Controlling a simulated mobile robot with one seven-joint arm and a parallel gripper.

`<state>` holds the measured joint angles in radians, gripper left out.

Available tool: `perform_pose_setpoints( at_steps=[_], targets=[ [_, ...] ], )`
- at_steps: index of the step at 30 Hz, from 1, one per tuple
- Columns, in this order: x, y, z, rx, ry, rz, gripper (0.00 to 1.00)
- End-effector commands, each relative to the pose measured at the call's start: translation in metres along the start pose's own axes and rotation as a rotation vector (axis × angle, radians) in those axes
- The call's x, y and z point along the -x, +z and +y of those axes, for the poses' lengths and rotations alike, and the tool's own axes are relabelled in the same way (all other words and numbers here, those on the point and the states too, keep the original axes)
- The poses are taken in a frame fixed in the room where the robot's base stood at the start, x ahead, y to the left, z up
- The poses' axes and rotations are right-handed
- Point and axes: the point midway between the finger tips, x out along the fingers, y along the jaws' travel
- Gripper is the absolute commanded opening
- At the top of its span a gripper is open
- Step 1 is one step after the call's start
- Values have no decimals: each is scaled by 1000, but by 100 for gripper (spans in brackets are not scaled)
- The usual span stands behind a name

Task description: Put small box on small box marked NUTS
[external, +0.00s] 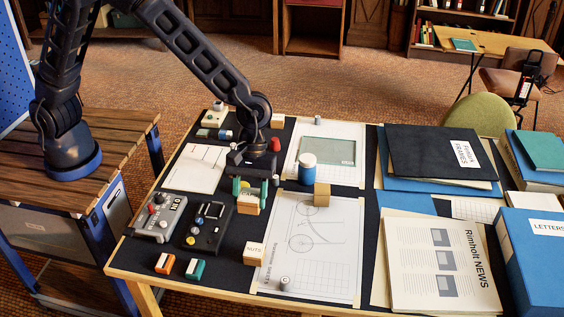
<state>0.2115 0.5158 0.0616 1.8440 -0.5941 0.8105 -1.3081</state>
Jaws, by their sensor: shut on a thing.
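My gripper (249,190) points down over the middle-left of the drafting table, with its green fingers closed on a small pale wooden box (248,207). The held box has a light label that is too small to read surely. I cannot tell whether it is clear of the table. The small box marked NUTS (254,254) sits on the dark table mat, nearer the camera than the held box and just left of the drawing sheet. Its top is bare. Another small tan box (322,195) stands to the right, at the top edge of the bicycle drawing.
A blue-and-white cylinder (307,170) stands right of my gripper. Dark and grey instrument boxes (208,227) lie left of the NUTS box. Small orange (165,263) and green (195,270) blocks lie in front. Folders and papers (440,262) fill the right side.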

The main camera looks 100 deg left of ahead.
Motion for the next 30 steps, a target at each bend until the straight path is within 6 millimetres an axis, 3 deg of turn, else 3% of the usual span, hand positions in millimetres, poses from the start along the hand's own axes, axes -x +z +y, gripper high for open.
perform_pose_setpoints(
  at_steps=[9, 15, 24, 30],
  targets=[
    [-66, -28, 0, 2, -3, 1, 23],
    [-99, -41, 0, 0, -2, 0, 23],
    [-117, -48, 0, 0, -1, 0, 23],
    [-141, -59, 0, 2, -2, -1, 23]
  ],
)
